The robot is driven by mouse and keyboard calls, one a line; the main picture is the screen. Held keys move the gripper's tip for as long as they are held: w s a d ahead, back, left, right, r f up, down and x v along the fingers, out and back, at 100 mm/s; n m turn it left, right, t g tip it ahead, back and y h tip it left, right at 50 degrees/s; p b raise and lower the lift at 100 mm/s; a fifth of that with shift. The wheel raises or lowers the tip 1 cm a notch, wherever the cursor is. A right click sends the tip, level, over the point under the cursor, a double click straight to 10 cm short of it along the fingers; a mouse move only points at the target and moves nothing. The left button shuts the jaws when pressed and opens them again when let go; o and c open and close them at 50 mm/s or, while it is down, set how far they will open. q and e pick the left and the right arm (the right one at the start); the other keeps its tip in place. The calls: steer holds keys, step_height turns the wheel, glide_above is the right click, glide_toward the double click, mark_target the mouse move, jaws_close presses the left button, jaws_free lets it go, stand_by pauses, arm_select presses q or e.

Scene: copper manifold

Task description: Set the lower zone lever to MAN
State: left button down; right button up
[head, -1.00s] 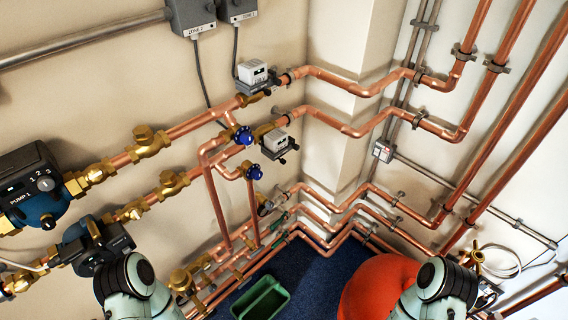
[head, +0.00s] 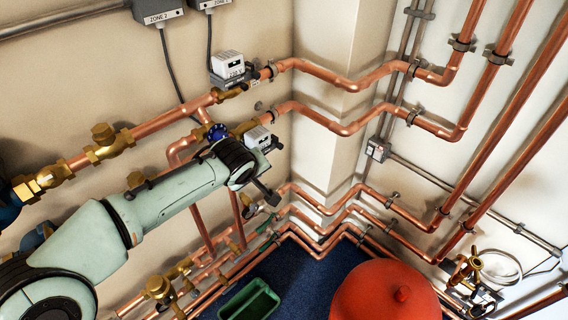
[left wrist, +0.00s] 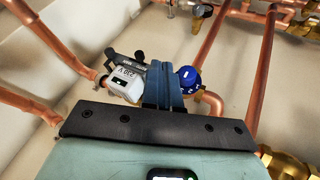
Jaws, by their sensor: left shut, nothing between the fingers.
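The lower zone valve actuator (head: 258,139), a white box on a dark base, sits on the lower copper pipe by the wall corner. It also shows in the left wrist view (left wrist: 126,83), where small dark parts project from it; which setting its lever has is too small to tell. My left gripper (head: 267,193) is shut and empty, just below and in front of the actuator in the head view. In the left wrist view its blue fingers (left wrist: 161,75) are together, just right of the white box; contact cannot be told. My right gripper is out of view.
The upper zone actuator (head: 228,68) sits on the pipe above. A blue valve handle (left wrist: 188,78) is close to the right of my fingers. Copper pipes surround the area. A green tray (head: 249,301) and red tank (head: 385,293) stand below.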

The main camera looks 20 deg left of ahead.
arm_select(q)
steer(key=r, duration=0.3)
steer(key=shift+a+n, duration=0.35)
steer(key=shift+n, duration=0.05)
steer(key=x, duration=1)
steer(key=shift+w+a+r+p, duration=0.15)
steer(key=shift+w+r+p, duration=0.05)
steer(key=shift+p, duration=0.2)
steer(key=w, duration=0.1)
steer(key=w+d, duration=0.1)
steer(key=shift+w+d, duration=0.15)
steer(key=shift+w, duration=0.15)
steer(key=shift+r, duration=0.1)
